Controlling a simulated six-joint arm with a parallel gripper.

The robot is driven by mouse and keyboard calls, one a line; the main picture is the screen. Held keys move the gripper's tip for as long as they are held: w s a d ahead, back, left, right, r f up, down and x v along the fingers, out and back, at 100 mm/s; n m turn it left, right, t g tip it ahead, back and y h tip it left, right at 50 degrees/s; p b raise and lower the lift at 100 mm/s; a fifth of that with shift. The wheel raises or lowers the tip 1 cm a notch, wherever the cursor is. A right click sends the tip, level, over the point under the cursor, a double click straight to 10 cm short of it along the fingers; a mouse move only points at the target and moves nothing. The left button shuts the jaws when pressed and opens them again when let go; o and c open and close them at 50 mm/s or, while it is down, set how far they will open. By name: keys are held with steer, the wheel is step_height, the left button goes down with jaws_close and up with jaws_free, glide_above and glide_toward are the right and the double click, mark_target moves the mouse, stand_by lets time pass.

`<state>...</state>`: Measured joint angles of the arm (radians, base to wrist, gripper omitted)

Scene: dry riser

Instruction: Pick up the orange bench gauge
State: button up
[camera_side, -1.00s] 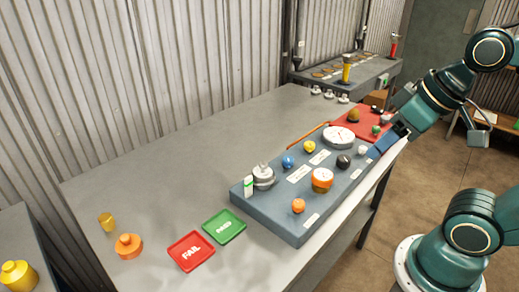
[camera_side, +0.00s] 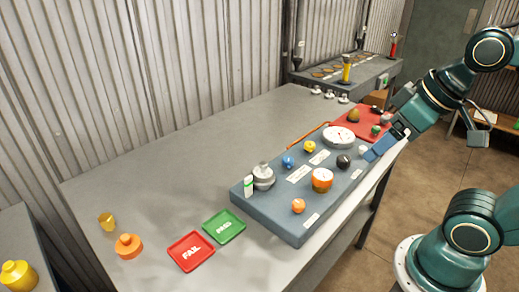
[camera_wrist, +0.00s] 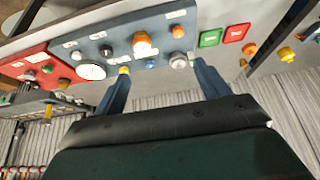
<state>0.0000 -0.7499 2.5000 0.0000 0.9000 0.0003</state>
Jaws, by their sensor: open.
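The orange bench gauge (camera_side: 322,180), a round orange body with a white dial face, sits on the blue-grey board (camera_side: 272,215). In the wrist view the gauge (camera_wrist: 143,46) shows beyond the space between my fingers, apart from them. My gripper (camera_side: 377,151) has blue fingers and is at the right side of the board, to the right of and behind the gauge. In the wrist view my gripper (camera_wrist: 160,74) is open, with nothing between its fingers.
The board also carries a large white dial (camera_side: 338,136), a silver gauge (camera_side: 263,176), and several coloured knobs, including an orange knob (camera_side: 298,205). A red FAIL tray (camera_side: 191,251) and a green tray (camera_side: 224,226) lie at the front. The bench's left part is mostly clear.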

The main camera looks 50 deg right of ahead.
steer(key=m+g+y, duration=0.1)
steer(key=m+g, duration=0.4)
steer(key=m, duration=1.6)
glide_above(323, 174)
steer(key=s, duration=0.1)
step_height(323, 174, down, 6)
steer(key=shift+w+d+f+m, duration=0.2)
steer(key=shift+d+m, duration=0.5)
steer(key=shift+m, duration=0.1)
steer(key=shift+w+a+f, duration=0.1)
steer(key=shift+a+f, duration=0.05)
steer(key=shift+f, duration=1.3)
steer(key=shift+w+a+f, duration=0.1)
steer(key=shift+a+f, duration=0.1)
steer(key=shift+f, duration=1.2)
steer(key=shift+a+f, duration=0.15)
steer(key=shift+f, duration=1.3)
steer(key=shift+w+a+f, duration=0.1)
steer(key=shift+f, duration=1.2)
steer(key=shift+a+f, duration=0.1)
steer(key=shift+f, duration=1.15)
